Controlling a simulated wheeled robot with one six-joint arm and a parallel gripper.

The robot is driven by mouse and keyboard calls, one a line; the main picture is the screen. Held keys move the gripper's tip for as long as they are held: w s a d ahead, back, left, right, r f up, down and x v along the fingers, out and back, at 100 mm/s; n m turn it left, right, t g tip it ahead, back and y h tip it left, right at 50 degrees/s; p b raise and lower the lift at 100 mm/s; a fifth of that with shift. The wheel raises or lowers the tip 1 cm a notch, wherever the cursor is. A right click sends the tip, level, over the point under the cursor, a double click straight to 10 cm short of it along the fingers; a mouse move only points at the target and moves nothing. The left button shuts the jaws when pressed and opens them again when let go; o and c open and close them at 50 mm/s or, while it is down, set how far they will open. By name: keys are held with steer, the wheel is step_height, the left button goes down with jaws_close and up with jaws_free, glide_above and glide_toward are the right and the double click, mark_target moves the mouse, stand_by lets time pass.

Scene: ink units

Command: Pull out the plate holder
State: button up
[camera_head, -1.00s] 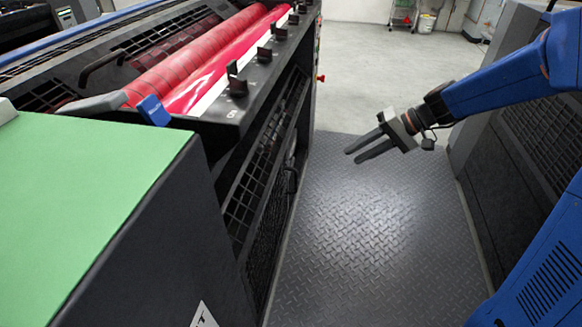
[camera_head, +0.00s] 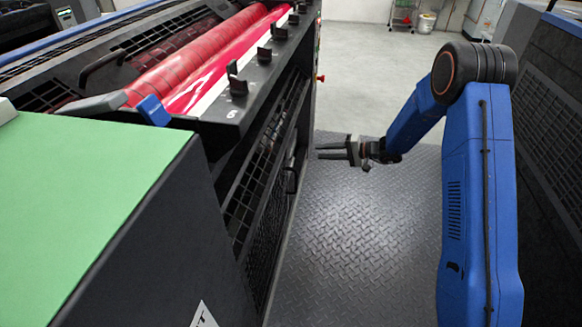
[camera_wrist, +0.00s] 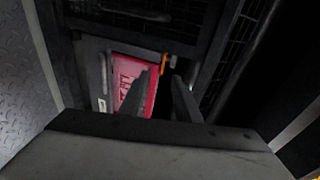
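My gripper (camera_head: 319,151) is level beside the dark side of the ink unit in the head view, its fingers pointing left towards it. In the wrist view its two fingers (camera_wrist: 163,80) are apart with nothing seen between them. Beyond them is a red panel (camera_wrist: 124,72) with faint lettering, set in a dark recess; the left finger covers part of it. A small orange piece (camera_wrist: 168,62) shows at the panel's upper right. I cannot tell for sure which part is the plate holder. The recess is not clearly seen in the head view.
The ink unit (camera_head: 225,118) with red rollers (camera_head: 180,70) stands on the left, a green-topped cabinet (camera_head: 80,190) nearer. A dark machine (camera_head: 550,120) stands on the right. The patterned metal floor (camera_head: 350,240) between them is clear. A bar handle (camera_wrist: 135,12) shows above the recess.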

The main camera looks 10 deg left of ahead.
mark_target(291, 165)
steer(key=w+a+f+m+t, duration=0.15)
steer(key=w+f, duration=0.25)
steer(key=f, duration=0.6)
steer(key=w+d+f+m+t, duration=0.1)
steer(key=w+f+m+t, duration=0.2)
steer(key=f, duration=0.8)
steer(key=shift+n, duration=0.65)
steer(key=x, duration=1.2)
steer(key=w+x, duration=0.1)
steer(key=x, duration=0.5)
steer(key=shift+r, duration=0.15)
jaws_close()
